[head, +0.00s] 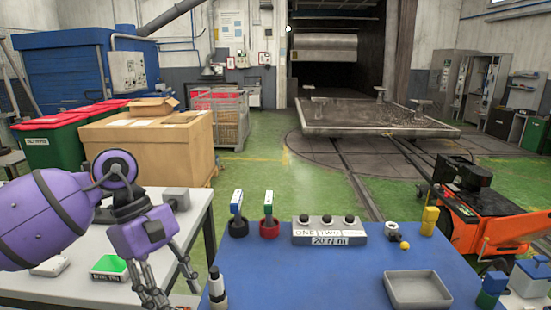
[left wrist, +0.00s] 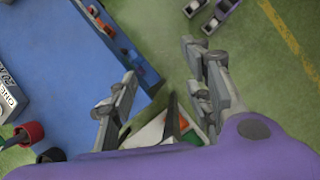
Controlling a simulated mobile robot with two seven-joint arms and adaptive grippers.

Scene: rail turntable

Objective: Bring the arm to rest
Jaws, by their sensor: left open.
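My purple left arm (head: 60,215) comes in from the left in the head view. Its left gripper (head: 173,288) hangs with the fingers pointing down, by the gap between the white table and the blue-topped table. The fingers are spread and nothing is between them. The left wrist view shows the two grey fingers (left wrist: 160,65) apart, over the blue table's edge and the green floor. My right arm and its gripper are not in view.
The blue-topped table (head: 300,275) holds a torque block (head: 330,230), two ring holders (head: 268,228) (head: 238,226), a grey tray (head: 418,290) and a yellow cylinder (head: 429,220). The white table (head: 190,210) holds a green-topped box (head: 109,267). An orange machine (head: 480,215) stands at right.

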